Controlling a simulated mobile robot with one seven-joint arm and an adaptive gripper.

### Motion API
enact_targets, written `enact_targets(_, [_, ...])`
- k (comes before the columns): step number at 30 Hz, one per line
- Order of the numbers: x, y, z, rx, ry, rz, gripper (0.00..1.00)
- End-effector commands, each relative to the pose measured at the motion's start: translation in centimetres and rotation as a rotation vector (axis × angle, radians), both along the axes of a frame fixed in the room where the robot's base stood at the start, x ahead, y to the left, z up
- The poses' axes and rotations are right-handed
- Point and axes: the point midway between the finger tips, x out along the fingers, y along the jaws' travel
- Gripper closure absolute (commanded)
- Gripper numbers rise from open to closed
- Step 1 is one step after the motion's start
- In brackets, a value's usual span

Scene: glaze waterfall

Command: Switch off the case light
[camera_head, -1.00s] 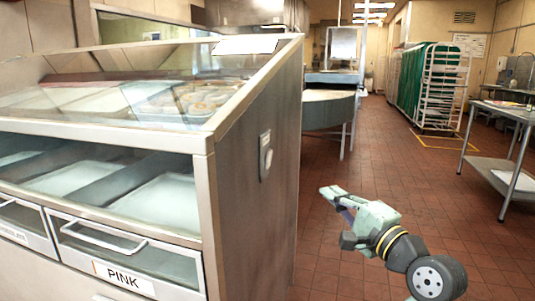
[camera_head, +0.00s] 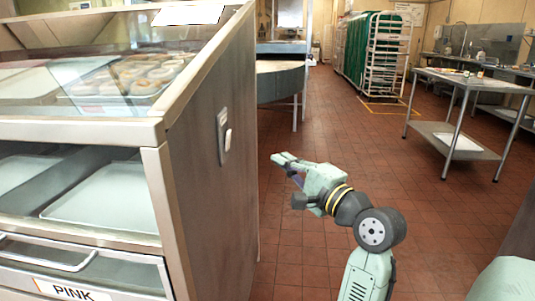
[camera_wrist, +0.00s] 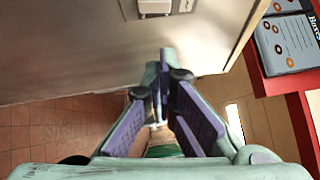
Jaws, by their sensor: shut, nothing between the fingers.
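The display case (camera_head: 205,185) stands at the left, with a glass top and trays inside. A pale switch plate with a raised white rocker (camera_head: 227,140) is on its brown side panel. Part of a plate, likely the same one, shows at the top edge of the wrist view (camera_wrist: 155,7). My gripper (camera_head: 276,158) is to the right of the panel, slightly lower in the picture than the switch and apart from it. Its purple-padded fingers (camera_wrist: 165,65) are shut and empty in the wrist view. Whether the case light is on is hard to tell.
A drawer labelled PINK (camera_head: 75,280) is at the case's lower front. A counter (camera_head: 280,82) stands behind the case. A steel table (camera_head: 470,80) is at the right, and a rack (camera_head: 385,55) farther back. Red tiled floor between them is clear.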

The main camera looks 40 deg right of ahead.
Motion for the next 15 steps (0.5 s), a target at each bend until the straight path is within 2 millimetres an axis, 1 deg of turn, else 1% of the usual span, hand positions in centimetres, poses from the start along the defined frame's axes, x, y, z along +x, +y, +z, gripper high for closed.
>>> enact_targets(9, [6.5,-0.4,1.0,-0.001,0.002,0.003,1.00])
enact_targets(13, [9.1,-0.6,1.2,-0.001,0.003,0.002,1.00])
enact_targets(15, [9.9,0.3,1.4,-0.002,0.003,0.002,1.00])
